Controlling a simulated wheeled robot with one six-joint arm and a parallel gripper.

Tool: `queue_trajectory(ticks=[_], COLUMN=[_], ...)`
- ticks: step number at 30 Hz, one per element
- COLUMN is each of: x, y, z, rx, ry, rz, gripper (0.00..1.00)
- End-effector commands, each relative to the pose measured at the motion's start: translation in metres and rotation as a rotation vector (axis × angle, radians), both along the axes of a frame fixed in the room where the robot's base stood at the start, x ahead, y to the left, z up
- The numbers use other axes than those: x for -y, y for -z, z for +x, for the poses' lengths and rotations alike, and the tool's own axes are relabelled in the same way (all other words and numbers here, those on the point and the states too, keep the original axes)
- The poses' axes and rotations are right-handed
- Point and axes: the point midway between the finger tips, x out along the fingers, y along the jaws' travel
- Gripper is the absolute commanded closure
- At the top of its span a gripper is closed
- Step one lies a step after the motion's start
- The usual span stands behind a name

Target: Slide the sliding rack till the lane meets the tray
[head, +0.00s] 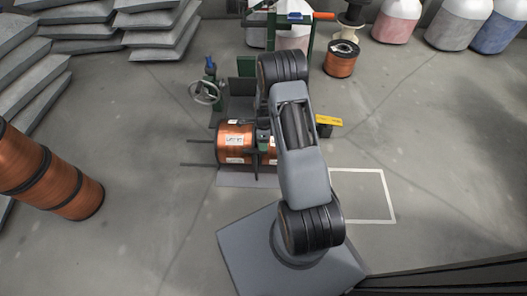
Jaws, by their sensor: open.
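A copper spool (234,141) with white labels lies on its side left of my arm, over a flat grey plate (235,179). Two thin dark bars (197,165) stick out to its left. Dark green frame parts (271,157) stand at the spool's right end, partly behind my arm. I cannot tell which parts are the sliding rack, the lane or the tray, or whether any meet. My arm reaches from its base at the bottom up over this equipment. Its forearm and my gripper are hidden behind the nearer links.
A green post with a handwheel (205,92) stands behind the spool. A yellow piece (328,121) shows right of my arm. Large copper spools (48,175) lie at left. A white floor outline (373,193) is empty. Drums (397,20) and stacked slabs (150,28) line the back.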

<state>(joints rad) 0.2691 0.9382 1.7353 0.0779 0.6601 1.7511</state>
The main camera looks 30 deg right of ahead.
Motion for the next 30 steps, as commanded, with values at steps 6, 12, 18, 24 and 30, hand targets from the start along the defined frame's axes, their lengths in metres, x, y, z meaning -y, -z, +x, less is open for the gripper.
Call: queue_trajectory(ticks=[6, 12, 18, 24, 30], x=[-0.003, -0.004, -0.004, -0.004, -0.004], y=[0.031, 0.042, 0.043, 0.043, 0.043], z=[-0.005, -0.007, -0.008, -0.008, -0.008], rx=[-0.001, 0.0, 0.0, 0.0, 0.0], ry=[-0.001, -0.001, -0.001, -0.001, -0.002], rz=[0.001, 0.0, 0.0, 0.0, 0.0], gripper=[0.49, 0.49, 0.49, 0.54, 0.73])
